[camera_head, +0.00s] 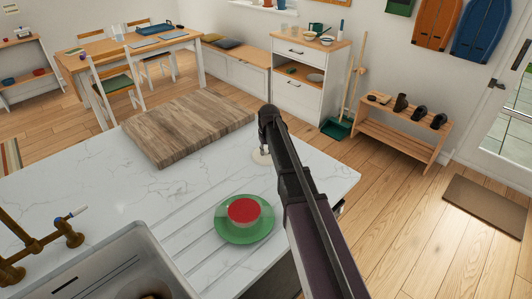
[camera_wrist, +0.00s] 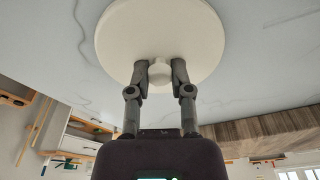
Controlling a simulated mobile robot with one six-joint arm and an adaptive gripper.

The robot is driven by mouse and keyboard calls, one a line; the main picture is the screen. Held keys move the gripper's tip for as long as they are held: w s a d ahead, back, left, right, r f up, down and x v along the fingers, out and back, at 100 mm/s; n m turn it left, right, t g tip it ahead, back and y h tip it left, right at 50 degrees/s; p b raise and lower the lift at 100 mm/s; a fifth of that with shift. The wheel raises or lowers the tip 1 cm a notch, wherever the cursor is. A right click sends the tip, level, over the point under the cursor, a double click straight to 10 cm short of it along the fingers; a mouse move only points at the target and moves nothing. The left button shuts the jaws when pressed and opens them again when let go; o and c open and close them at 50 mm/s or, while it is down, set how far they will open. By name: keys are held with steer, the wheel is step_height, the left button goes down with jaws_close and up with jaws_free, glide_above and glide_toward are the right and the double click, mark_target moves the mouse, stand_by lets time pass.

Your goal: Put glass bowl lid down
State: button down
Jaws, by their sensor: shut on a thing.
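The round cream lid (camera_wrist: 160,28) fills the top of the wrist view. My gripper (camera_wrist: 160,74) is shut on its small knob, with one finger on each side. A glass bowl (camera_head: 244,212) with a red top or contents sits on a green plate (camera_head: 231,234) on the counter, nearer than the lid.
The white marble counter (camera_head: 90,196) has a thick wooden board (camera_head: 185,128) at the back, left of the lid. A sink (camera_head: 120,268) and brass tap (camera_head: 38,243) are at the front left. Bare counter lies between board, plate and right edge.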

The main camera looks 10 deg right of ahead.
mark_target(268, 157)
steer(key=shift+f, duration=0.15)
steer(key=c, duration=0.5)
jaws_free()
steer(key=shift+c, duration=0.2)
step_height(268, 157, up, 12)
steer(key=s+p, duration=0.1)
steer(key=p, duration=1.1)
steer(key=shift+s+d, duration=0.15)
steer(key=shift+s, duration=0.25)
steer(key=s+m+g, duration=0.1)
steer(key=s+m, duration=0.1)
steer(key=s, duration=2.5)
steer(key=shift+s+g, duration=0.25)
steer(key=shift+g, duration=0.15)
